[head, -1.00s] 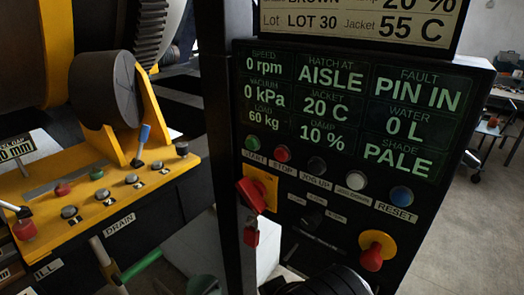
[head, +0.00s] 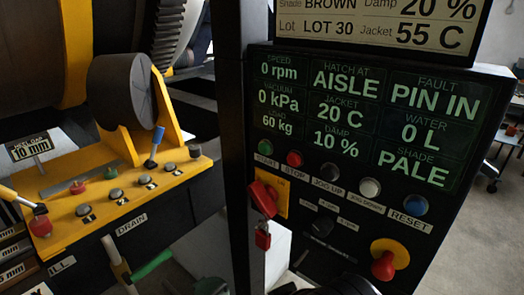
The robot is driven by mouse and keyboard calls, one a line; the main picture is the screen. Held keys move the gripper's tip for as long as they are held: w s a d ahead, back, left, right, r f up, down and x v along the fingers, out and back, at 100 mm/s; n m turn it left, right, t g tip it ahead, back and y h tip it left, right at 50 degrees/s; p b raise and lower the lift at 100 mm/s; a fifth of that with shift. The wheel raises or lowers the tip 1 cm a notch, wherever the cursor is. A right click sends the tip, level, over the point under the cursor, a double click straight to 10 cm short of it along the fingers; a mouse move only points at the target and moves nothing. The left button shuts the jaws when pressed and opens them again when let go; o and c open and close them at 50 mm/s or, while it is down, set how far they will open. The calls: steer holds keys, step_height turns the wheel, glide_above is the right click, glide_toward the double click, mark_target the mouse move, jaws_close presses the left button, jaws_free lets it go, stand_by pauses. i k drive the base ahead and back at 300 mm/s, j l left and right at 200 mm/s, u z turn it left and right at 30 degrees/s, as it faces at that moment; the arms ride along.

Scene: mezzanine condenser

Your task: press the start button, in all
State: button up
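The green START button (head: 265,147) is at the left end of the button row on the black control panel (head: 440,215). The panel's screen (head: 372,120) reads 0 rpm, hatch at AISLE, and fault PIN IN. My gripper is not clearly visible; a dark rounded shape at the bottom edge, below the panel, may be part of my arm.
A red switch handle with a red padlock (head: 263,236) hangs on a yellow plate. A red emergency knob (head: 384,265) juts out at lower right. The yellow machine bed (head: 90,205) with a drum, levers and knobs is at left. Open floor lies at right.

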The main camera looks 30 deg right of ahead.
mark_target(264, 147)
steer(key=i+j+z, duration=0.15)
steer(key=j, duration=0.35)
steer(key=i+j+z, duration=0.15)
steer(key=j, duration=0.35)
steer(key=j+z, duration=0.15)
steer(key=j, duration=0.4)
